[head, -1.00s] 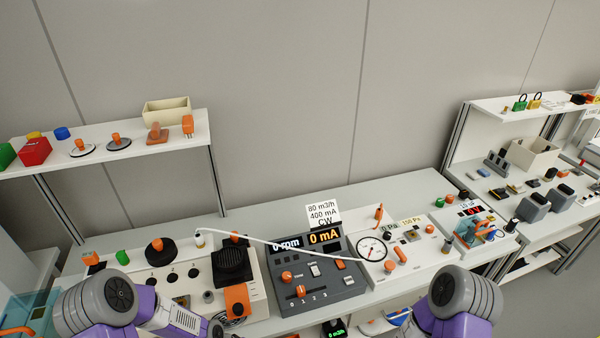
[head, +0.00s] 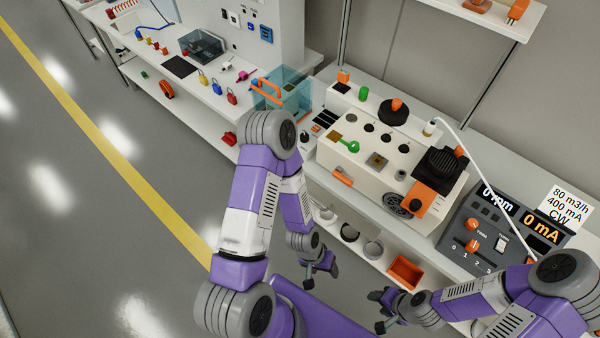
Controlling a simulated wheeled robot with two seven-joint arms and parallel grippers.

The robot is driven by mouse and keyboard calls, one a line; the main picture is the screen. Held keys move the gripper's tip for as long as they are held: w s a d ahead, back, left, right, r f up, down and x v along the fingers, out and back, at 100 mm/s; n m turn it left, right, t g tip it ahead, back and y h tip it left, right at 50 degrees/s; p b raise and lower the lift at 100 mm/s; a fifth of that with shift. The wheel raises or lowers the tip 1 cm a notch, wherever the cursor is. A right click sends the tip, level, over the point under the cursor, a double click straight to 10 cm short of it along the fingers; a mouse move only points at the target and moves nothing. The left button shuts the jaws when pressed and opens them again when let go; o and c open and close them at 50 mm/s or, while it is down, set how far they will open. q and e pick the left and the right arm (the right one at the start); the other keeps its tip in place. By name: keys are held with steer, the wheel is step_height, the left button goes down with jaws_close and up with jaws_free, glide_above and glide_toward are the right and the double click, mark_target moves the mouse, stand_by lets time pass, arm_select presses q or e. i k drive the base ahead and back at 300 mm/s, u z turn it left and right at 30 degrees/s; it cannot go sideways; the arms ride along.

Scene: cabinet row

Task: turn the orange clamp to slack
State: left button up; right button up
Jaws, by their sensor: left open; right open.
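Several orange parts show, and I cannot tell for sure which is the clamp. An orange bracket (head: 422,196) with a dark knob sits at the right front of the beige box (head: 345,155), beside a black ribbed block (head: 441,167). An orange handle (head: 342,177) is on the front face of that box. My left gripper (head: 320,275) is open and empty, low in front of the bench. My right gripper (head: 379,311) is open and empty, low and to the right of the left one. Neither touches any of these parts.
A dark control panel (head: 485,235) stands right of the beige box. An orange bin (head: 405,271) and several cups are on the lower shelf. A clear teal box (head: 285,92) with an orange handle stands to the left. The floor at left is free.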

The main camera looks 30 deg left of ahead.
mark_target(336, 172)
steer(key=u, duration=0.7)
steer(key=k, duration=1.1)
steer(key=z, duration=0.7)
steer(key=i, duration=0.8)
steer(key=u, duration=0.4)
